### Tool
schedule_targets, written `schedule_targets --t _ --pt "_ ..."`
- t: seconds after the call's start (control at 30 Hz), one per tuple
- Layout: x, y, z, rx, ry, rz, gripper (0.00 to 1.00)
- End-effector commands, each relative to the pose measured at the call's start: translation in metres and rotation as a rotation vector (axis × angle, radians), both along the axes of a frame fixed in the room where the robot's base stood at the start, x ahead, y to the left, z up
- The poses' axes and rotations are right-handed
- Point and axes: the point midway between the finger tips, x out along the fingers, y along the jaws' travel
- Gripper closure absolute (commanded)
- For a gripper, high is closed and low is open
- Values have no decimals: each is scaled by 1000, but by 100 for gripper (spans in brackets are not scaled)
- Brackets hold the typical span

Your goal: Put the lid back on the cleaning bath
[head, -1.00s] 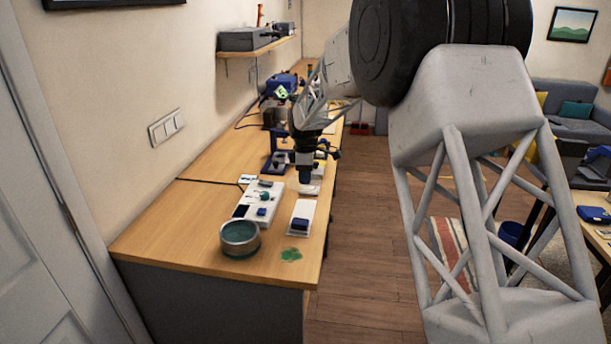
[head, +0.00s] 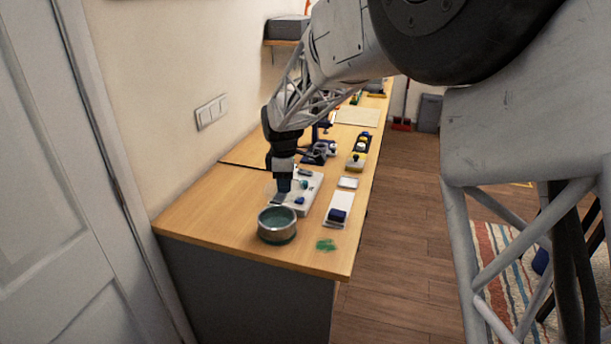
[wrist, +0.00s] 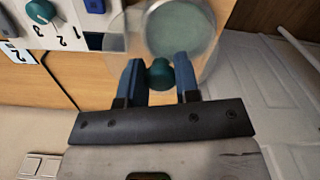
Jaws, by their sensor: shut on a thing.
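The cleaning bath (head: 277,236) is a round, open grey metal tub with greenish liquid, standing near the front of the bench. In the wrist view the bath (wrist: 183,28) lies just beyond my fingertips. My gripper (head: 284,187) is in the air behind the bath, above the white numbered panel. Its blue fingers (wrist: 160,78) are shut on the teal knob of the lid (wrist: 159,74). The lid's clear disc shows faintly in the wrist view, overlapping the bath and the panel's edge. The lid is off the bath. Its disc is hard to make out in the head view.
The white panel (head: 311,184) with knobs and numbers lies under my gripper. A white tray with a blue block (head: 337,215) is to its right. A green smear (head: 326,245) marks the bench right of the bath. A pale square pad (head: 347,183) lies farther back.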

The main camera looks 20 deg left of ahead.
Motion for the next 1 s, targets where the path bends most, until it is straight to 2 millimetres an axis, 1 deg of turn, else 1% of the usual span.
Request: schedule_targets --t 0.03,0.1,0.3,0.77,1.0 --pt "-9 4 1 0 0 9 94" --pt "-17 9 1 0 0 17 94" --pt "-28 15 3 0 0 26 94" --pt "-29 15 2 0 0 26 94" --pt "-29 15 -5 0 1 26 94"
